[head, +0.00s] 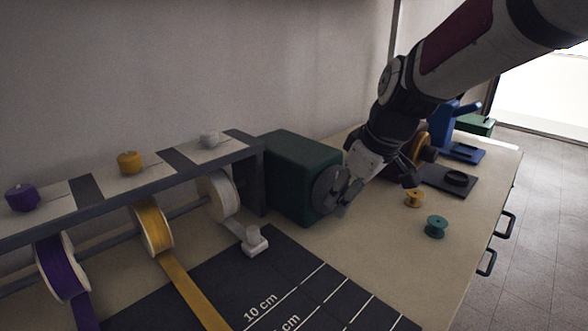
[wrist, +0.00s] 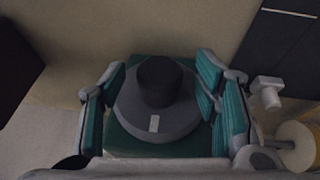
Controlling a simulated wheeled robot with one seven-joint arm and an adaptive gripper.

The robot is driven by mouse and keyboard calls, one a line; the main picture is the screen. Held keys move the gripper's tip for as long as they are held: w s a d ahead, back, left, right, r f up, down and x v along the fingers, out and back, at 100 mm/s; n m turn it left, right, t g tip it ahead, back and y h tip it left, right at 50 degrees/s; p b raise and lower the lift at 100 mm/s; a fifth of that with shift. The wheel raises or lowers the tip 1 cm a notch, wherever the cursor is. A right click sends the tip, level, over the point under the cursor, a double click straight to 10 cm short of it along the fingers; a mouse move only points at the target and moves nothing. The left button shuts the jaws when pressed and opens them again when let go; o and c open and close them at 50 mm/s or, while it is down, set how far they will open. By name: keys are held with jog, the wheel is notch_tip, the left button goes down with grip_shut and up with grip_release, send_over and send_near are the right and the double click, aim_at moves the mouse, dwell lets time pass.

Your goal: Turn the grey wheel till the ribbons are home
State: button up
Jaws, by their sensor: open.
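The grey wheel (head: 329,190) is on the face of a green box (head: 292,175) at the end of the spool rack. In the wrist view the wheel (wrist: 158,128) has a dark central knob (wrist: 160,80) and a small pale mark. My gripper (wrist: 163,100) is open, with its green-padded fingers on either side of the wheel; contact cannot be told. In the head view my gripper (head: 352,190) is at the wheel, partly covering it. A purple ribbon (head: 87,313), a gold ribbon (head: 192,290) and a short white ribbon (head: 233,228) run from their spools.
A white block (head: 254,241) is at the white ribbon's end. A dark mat (head: 245,275) with white lines marked "10 cm" lies in front. Yellow (head: 414,197) and teal (head: 436,226) spools stand to the right, near a dark plate (head: 447,178). Bare tabletop lies between mat and spools.

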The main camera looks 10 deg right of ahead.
jog(key=shift+w+f, duration=0.1)
jog(key=shift+f, duration=0.15)
jog(key=c, duration=1.1)
jog(key=shift+c, duration=0.2)
jog(key=shift+r, duration=0.1)
